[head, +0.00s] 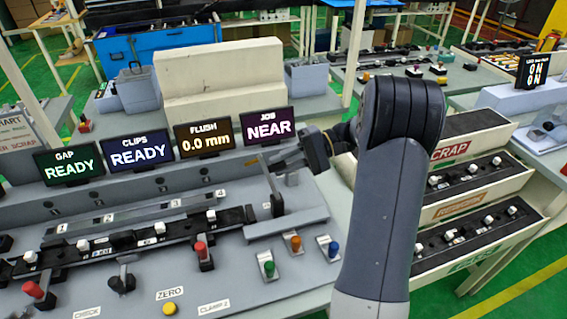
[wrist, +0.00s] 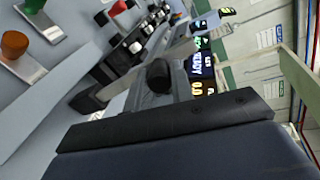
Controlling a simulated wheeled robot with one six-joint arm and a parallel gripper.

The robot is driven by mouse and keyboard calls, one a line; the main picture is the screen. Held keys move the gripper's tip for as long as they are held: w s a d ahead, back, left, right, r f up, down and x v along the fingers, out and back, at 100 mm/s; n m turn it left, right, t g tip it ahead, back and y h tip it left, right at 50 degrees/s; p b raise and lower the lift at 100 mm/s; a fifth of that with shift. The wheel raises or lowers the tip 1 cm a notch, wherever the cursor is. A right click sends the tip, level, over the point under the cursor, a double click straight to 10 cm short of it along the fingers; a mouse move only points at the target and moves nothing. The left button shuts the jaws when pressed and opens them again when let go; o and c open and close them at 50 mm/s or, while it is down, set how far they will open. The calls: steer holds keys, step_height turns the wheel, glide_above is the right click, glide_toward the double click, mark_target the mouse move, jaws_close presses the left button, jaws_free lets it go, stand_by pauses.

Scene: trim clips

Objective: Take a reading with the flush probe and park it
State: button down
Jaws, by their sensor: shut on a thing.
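My gripper (head: 284,168) is at the right end of the grey panel, in front of the JOB display. It is shut on a small dark piece (head: 276,204), which looks like the flush probe, above the raised grey ledge (head: 290,221). Whether the piece touches the ledge I cannot tell. In the wrist view a dark rounded piece (wrist: 158,76) shows beyond the black edge of my gripper; the grip itself is hidden. The FLUSH display (head: 205,139) reads 0.0 mm. The dark trim strip (head: 130,238) with white clips lies along the panel to the left.
The GAP (head: 69,166) and CLIPS (head: 140,150) displays read READY; the JOB display (head: 267,127) reads NEAR. Red-knobbed levers (head: 200,250) and green, orange and blue knobs stand near the panel's front. Bins marked SCRAP (head: 452,150) and another label stand right, beyond my arm.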

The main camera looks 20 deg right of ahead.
stand_by(0.3)
steer(key=c, duration=1.2)
jaws_free()
steer(key=shift+d, duration=0.1)
steer(key=p+v, duration=0.2)
steer(key=v, duration=0.8)
steer(key=shift+d, duration=0.4)
steer(key=shift+a, duration=0.1)
